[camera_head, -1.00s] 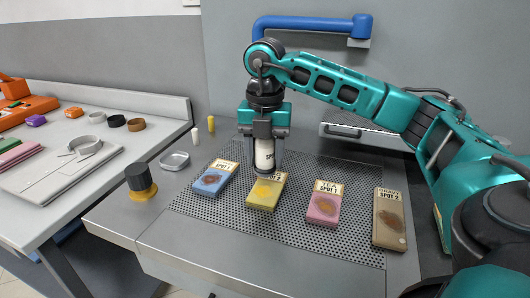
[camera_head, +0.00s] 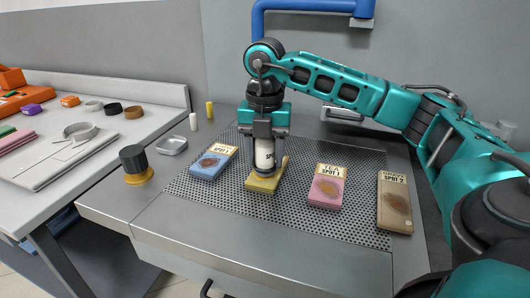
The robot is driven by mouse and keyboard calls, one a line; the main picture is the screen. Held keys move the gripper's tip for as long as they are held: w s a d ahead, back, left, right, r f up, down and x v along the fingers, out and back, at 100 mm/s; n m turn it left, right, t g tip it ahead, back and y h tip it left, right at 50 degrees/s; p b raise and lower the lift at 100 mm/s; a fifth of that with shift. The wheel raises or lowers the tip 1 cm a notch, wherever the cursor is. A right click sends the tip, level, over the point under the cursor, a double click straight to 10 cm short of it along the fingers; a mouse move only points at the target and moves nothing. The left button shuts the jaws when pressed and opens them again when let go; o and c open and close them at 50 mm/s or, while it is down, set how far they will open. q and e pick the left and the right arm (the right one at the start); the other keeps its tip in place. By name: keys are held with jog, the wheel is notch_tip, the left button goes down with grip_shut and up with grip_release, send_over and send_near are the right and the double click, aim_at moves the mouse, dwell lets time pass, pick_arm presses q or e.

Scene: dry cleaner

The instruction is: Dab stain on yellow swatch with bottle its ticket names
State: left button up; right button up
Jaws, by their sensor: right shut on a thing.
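The yellow swatch (camera_head: 262,187) lies on the perforated board between a blue swatch (camera_head: 209,170) and a pink swatch (camera_head: 325,195). My right gripper (camera_head: 264,140) is above it, pointing down, shut on a white bottle (camera_head: 264,153) with a dark lower end. The bottle is upright, its lower end over the yellow swatch; whether it touches cannot be told. It hides most of the swatch's face, its stain and its ticket. Only part of the bottle's lettering shows. My left gripper is out of view.
A brown swatch (camera_head: 394,213) lies at the right. A black-topped item with an amber base (camera_head: 137,166), a small clear dish (camera_head: 172,146), a white peg (camera_head: 193,122) and a yellow peg (camera_head: 209,110) stand at the left. A blue rail (camera_head: 310,6) runs behind. The front metal strip is clear.

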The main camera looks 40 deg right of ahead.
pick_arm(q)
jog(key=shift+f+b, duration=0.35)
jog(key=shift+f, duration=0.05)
pick_arm(e)
jog(key=shift+f, duration=0.5)
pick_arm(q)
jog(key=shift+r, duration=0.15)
pick_arm(e)
jog(key=shift+s+f, duration=0.1)
jog(key=shift+f, duration=0.1)
dwell(1.2)
notch_tip(320, 180, up, 2)
jog(key=shift+r+p, duration=0.1)
jog(key=shift+p, duration=1)
jog(key=shift+r+p, duration=0.3)
jog(key=shift+r, duration=0.1)
jog(key=shift+r+p, duration=0.6)
jog(key=shift+r, duration=0.1)
jog(key=shift+r+p, duration=0.6)
jog(key=shift+r, duration=0.1)
jog(key=shift+r+p, duration=0.7)
jog(key=shift+r, duration=0.1)
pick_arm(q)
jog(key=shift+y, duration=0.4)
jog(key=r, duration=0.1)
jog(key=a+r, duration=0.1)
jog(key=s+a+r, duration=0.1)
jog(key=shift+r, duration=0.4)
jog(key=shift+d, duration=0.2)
